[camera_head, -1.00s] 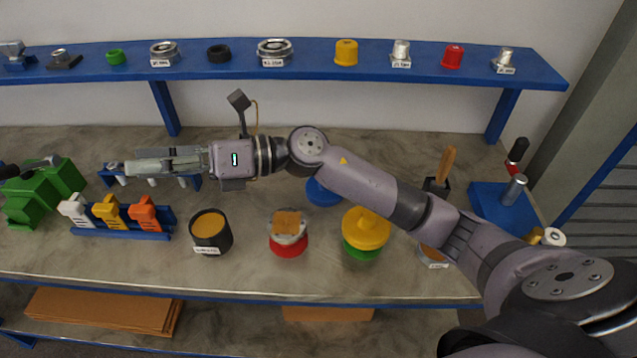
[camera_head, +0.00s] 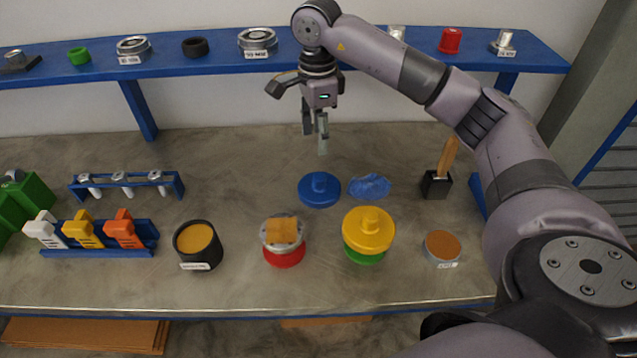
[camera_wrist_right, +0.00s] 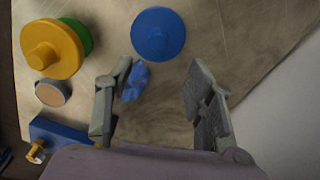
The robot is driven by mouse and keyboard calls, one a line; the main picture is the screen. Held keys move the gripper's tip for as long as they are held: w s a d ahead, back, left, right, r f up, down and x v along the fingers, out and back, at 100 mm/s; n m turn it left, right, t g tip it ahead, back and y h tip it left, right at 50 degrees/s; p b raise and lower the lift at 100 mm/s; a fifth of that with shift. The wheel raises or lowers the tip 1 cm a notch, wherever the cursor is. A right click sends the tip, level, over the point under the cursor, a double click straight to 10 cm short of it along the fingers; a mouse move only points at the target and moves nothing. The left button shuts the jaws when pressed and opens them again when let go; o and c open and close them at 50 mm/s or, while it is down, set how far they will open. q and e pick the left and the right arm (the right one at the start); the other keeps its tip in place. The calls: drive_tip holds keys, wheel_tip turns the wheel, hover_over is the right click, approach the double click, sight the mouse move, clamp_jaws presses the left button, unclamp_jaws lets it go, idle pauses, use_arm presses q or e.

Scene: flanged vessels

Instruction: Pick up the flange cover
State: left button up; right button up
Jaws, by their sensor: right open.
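A round blue cover with a raised knob (camera_head: 319,189) lies flat on the bench, apparently the flange cover. It also shows at the top middle of the right wrist view (camera_wrist_right: 158,34). A similar yellow cover with a knob (camera_head: 368,229) sits on a green round part (camera_head: 364,257); both show at the upper left of the wrist view. My right gripper (camera_head: 316,137) is open and empty, pointing down above the bench behind the blue cover. In the wrist view its fingers (camera_wrist_right: 155,75) are apart, with the blue cover beyond the fingertips. My left gripper is out of view.
A crumpled blue cloth (camera_head: 370,186) lies right beside the blue cover. A red-based vessel (camera_head: 284,257), a black cup (camera_head: 199,246) and a black holder with a wooden handle (camera_head: 436,186) stand nearby. The blue shelf (camera_head: 160,69) runs behind.

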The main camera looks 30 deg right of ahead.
drive_tip(key=p, duration=0.1)
hover_over(321, 176)
drive_tip(key=f, duration=0.7)
drive_tip(key=shift+w+a+f, duration=0.2)
drive_tip(key=shift+a+f, duration=0.1)
drive_tip(key=shift+s+f+p, duration=0.1)
drive_tip(key=shift+f+p, duration=0.2)
drive_tip(key=shift+p, duration=0.15)
drive_tip(key=f, duration=0.1)
drive_tip(key=f+p, duration=0.1)
drive_tip(key=f, duration=0.1)
drive_tip(key=shift+s+d+f, duration=0.15)
drive_tip(key=shift+d+f, duration=0.1)
drive_tip(key=shift+f, duration=0.5)
clamp_jaws()
